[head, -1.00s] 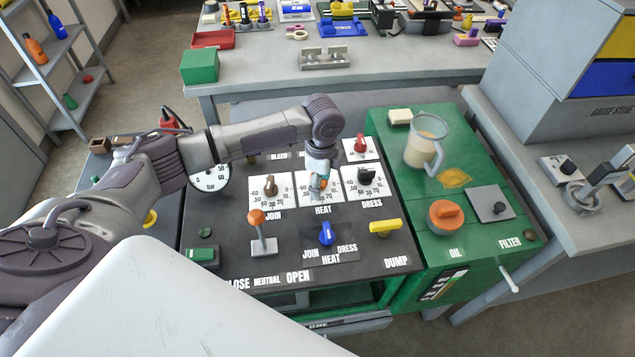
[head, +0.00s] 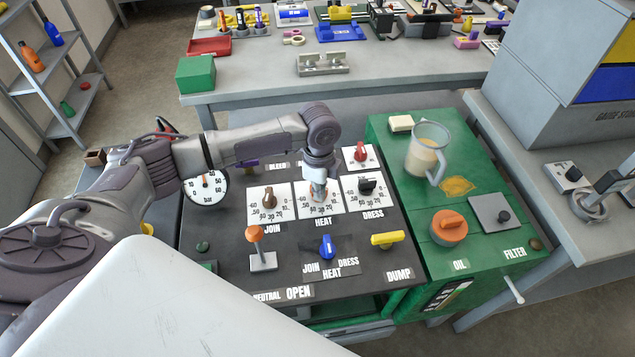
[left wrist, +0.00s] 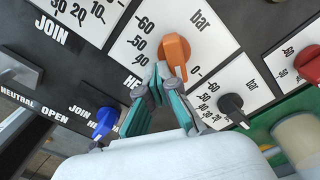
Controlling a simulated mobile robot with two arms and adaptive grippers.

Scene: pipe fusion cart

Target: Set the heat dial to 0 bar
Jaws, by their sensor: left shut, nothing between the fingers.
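The heat dial is an orange knob on a white scale plate, clear in the left wrist view (left wrist: 175,50). Its narrow end points down in that view, to the left of the 0 mark; the exact reading is unclear. In the head view my left gripper covers most of it, above the HEAT label (head: 323,222). My left gripper (head: 318,187) points down at the dial. In the left wrist view its fingertips (left wrist: 164,77) are shut and empty, at the knob's lower left edge; I cannot tell whether they touch it. My right gripper is not in view.
The join dial (head: 269,198) and black dress dial (head: 367,186) flank the heat dial. A blue selector (head: 327,247), yellow dump handle (head: 388,239) and orange-topped lever (head: 256,236) stand nearer. A jug (head: 426,150) stands on the green cabinet at right.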

